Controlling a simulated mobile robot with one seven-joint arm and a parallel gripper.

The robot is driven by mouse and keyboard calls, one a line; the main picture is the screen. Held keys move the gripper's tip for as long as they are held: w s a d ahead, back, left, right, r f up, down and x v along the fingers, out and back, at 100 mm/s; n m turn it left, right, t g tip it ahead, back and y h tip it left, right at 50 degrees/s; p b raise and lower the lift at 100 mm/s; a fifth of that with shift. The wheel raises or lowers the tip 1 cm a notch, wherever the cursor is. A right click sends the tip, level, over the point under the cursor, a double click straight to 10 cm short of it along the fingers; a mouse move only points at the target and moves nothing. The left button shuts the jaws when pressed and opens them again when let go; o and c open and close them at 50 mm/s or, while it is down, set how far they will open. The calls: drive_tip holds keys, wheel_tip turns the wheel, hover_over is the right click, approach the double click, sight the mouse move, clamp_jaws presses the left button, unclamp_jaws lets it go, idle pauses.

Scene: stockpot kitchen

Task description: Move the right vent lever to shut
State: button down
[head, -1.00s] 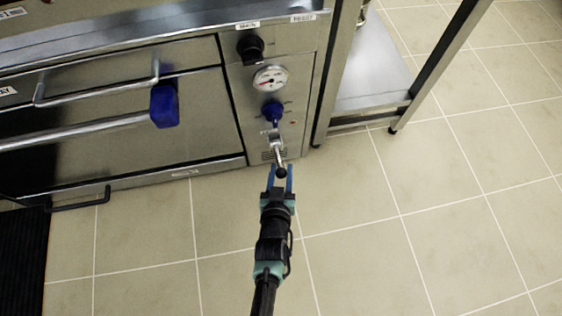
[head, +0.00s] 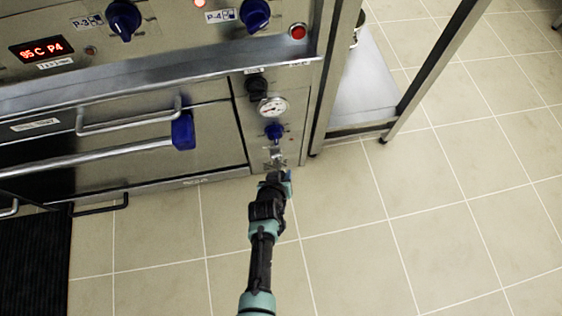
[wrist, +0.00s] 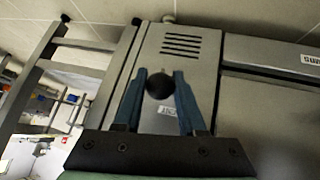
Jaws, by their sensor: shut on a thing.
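The right vent lever (head: 276,158) is a short metal handle low on the narrow panel right of the oven doors. Its black ball knob (wrist: 160,86) shows between my blue fingers in the wrist view. My gripper (head: 281,177) reaches up to the lever's lower end and is shut on the knob. In the head view the gripper and wrist hide the knob. A small label (wrist: 168,111) shows behind the fingers in the wrist view, but I cannot read it.
Above the lever are a blue knob (head: 274,131), a round gauge (head: 273,107) and a black knob (head: 256,86). Oven door handles (head: 128,119) stick out at left. A steel table (head: 357,95) stands at right. The tiled floor (head: 400,235) in front is clear.

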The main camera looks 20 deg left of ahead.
drive_tip(key=shift+s, duration=0.1)
drive_tip(key=c, duration=0.5)
unclamp_jaws()
drive_tip(key=p+v, duration=0.8)
drive_tip(key=v, duration=0.5)
